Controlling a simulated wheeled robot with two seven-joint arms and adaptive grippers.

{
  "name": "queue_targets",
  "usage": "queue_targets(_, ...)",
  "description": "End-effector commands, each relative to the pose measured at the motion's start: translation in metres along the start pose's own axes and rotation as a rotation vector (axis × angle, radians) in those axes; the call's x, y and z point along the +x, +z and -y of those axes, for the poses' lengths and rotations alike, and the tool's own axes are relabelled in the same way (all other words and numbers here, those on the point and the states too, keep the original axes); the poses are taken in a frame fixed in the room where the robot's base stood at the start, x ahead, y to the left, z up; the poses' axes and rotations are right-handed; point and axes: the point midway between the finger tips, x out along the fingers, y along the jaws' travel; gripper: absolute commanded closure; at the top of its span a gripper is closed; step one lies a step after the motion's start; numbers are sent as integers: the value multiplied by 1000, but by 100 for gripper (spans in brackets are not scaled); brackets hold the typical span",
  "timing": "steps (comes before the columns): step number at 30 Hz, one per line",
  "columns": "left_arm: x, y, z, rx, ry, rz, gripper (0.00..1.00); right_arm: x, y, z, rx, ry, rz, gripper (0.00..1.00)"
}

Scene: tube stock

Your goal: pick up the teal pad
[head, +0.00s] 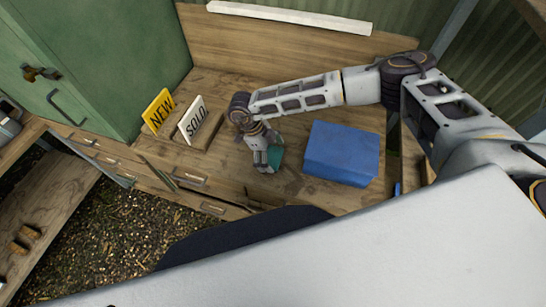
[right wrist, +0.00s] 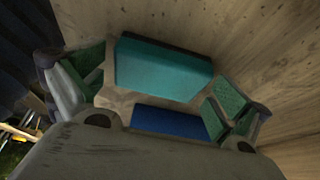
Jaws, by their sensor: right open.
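The teal pad (head: 277,155) lies on the wooden bench top, partly hidden behind my right gripper (head: 266,166) in the head view. In the right wrist view the teal pad (right wrist: 160,68) is a flat block with a dark far edge, lying between and just beyond the two spread fingers. My right gripper (right wrist: 155,88) is open, with green finger linings and nothing held. It points down at the pad; I cannot tell whether a finger touches it. My left gripper is out of view.
A large blue box (head: 342,150) stands right of the gripper. A yellow NEW sign (head: 158,111) and a white SOLD sign (head: 194,121) stand to the left. A blue patch (right wrist: 166,122) shows near the gripper's palm. Bare bench lies around the pad.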

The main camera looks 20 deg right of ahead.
Motion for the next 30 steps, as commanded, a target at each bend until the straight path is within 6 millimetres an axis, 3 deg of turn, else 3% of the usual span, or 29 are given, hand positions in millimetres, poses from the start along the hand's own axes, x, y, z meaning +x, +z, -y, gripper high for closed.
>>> queue_targets(11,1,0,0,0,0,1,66,0,0,0,0,0,0,0)
queue_targets(20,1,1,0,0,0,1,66,0,0,0,0,0,0,39)
queue_targets(30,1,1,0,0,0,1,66,-1,0,0,1,-1,0,40)
